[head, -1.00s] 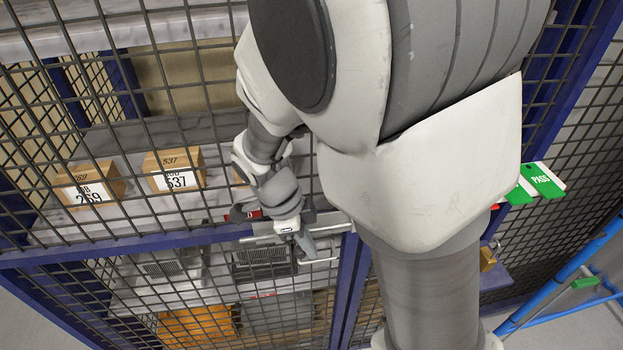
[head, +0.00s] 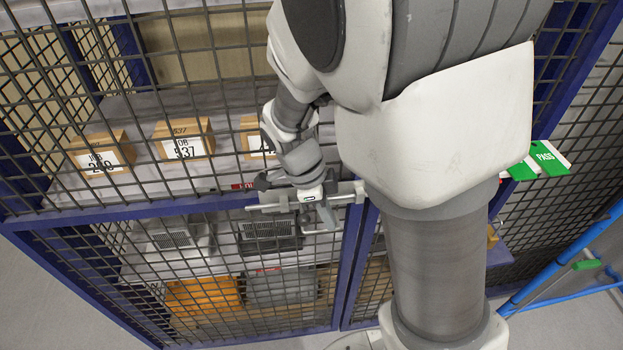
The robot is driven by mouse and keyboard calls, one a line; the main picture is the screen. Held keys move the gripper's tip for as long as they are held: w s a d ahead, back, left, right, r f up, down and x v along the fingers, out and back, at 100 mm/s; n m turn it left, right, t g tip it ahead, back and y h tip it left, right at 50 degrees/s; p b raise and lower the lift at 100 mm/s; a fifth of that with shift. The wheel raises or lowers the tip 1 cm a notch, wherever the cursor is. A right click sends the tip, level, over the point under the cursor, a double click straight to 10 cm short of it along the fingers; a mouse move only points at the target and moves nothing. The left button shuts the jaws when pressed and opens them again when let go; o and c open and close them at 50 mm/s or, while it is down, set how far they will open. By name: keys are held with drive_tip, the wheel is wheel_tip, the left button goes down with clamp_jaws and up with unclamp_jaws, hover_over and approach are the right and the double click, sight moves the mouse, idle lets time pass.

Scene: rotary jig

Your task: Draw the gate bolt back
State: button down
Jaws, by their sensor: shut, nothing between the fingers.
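The gate bolt (head: 347,195) is a silver horizontal rod with metal fittings on the blue crossbar of the mesh gate, near the blue upright in the middle of the head view. My gripper (head: 326,216) is in front of the bolt, pointing down and to the right, its fingers shut with nothing between them. The wrist and fingers hide part of the rod, so I cannot tell whether they touch it or how far the bolt sits in its keeper.
Behind the mesh, numbered cardboard boxes (head: 183,139) stand on a shelf. An orange bin (head: 203,296) and a grey bin (head: 281,288) are below. My arm covers the upper middle.

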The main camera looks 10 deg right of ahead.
drive_tip(key=v, duration=0.9)
drive_tip(key=shift+d+r, duration=0.3)
drive_tip(key=shift+r, duration=0.2)
drive_tip(key=shift+s, duration=0.1)
drive_tip(key=s+d+r+n+t+y, duration=0.1)
drive_tip(key=s+d+r+n+t, duration=0.2)
drive_tip(key=n, duration=0.7)
drive_tip(key=s+d+r+n+t+y, duration=0.2)
drive_tip(key=s+d+r+n+t, duration=0.1)
drive_tip(key=s+r+n, duration=0.3)
drive_tip(key=s+n, duration=0.2)
drive_tip(key=n, duration=0.2)
drive_tip(key=shift+d+y, duration=0.3)
drive_tip(key=shift+d, duration=0.05)
